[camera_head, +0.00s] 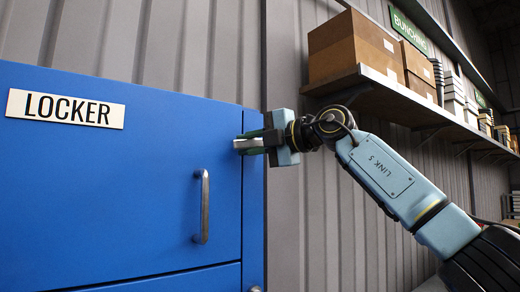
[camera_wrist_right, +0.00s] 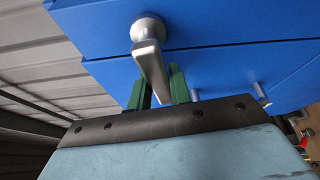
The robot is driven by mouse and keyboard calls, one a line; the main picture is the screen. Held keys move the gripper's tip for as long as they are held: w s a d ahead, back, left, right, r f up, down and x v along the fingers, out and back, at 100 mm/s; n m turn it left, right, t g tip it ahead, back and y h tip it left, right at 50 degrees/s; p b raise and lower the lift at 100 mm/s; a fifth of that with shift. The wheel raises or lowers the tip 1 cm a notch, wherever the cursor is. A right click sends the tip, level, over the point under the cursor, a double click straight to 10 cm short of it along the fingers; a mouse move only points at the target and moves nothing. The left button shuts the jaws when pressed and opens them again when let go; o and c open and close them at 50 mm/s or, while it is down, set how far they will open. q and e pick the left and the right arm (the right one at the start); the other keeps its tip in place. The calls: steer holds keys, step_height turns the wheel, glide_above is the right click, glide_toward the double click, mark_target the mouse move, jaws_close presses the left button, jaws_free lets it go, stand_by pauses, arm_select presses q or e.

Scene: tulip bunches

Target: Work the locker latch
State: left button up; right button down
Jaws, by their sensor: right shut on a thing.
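The blue locker (camera_head: 130,185) fills the left of the head view, with its door shut. Its latch is a silver lever on a round hub, clear in the wrist view (camera_wrist_right: 149,62); in the head view only a pale piece of the latch (camera_head: 243,144) shows. My right gripper (camera_head: 254,142) is at the locker's right edge. In the wrist view its green fingers (camera_wrist_right: 160,88) stand on both sides of the lever and are shut on it. The fingers partly hide the lever's far end. My left gripper is not in view.
A vertical bar handle (camera_head: 202,206) stands out from the door, left of my right gripper. A sign (camera_head: 66,108) reads LOCKER. A wall shelf (camera_head: 400,92) with cardboard boxes (camera_head: 352,47) hangs above my right arm. A ribbed grey wall (camera_head: 300,215) is behind.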

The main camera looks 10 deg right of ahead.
steer(key=shift+r+m, duration=0.3)
steer(key=shift+m, duration=0.4)
steer(key=shift+r+y, duration=0.1)
steer(key=shift+y, duration=0.2)
steer(key=c, duration=1.3)
jaws_free()
steer(key=shift+b, duration=0.3)
steer(key=shift+s+d, duration=0.1)
steer(key=shift+d, duration=0.1)
steer(key=b+v, duration=0.5)
steer(key=v, duration=0.8)
steer(key=shift+s+a, duration=0.15)
